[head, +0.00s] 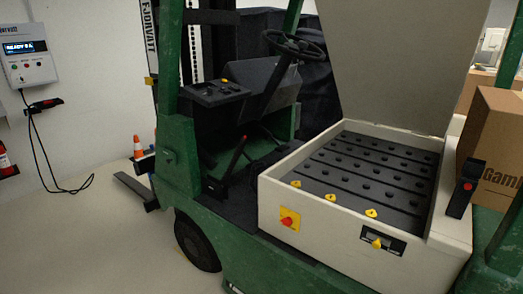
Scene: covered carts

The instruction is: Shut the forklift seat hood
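The forklift (183,150) is green and stands across the middle of the head view. Its seat hood (395,60) is a large beige panel that stands raised and open behind the beige battery box (315,215). The top of the hood runs out of the picture. In the open box lies a dark battery (365,165) with rows of round caps and several yellow tags along its near edge. Neither of my grippers is in view.
A cardboard box (490,145) stands right of the battery box, beside a black and red connector (465,188). A steering wheel (294,44) is left of the hood. A charger (27,55) with a hanging cable is on the left wall. Floor at lower left is clear.

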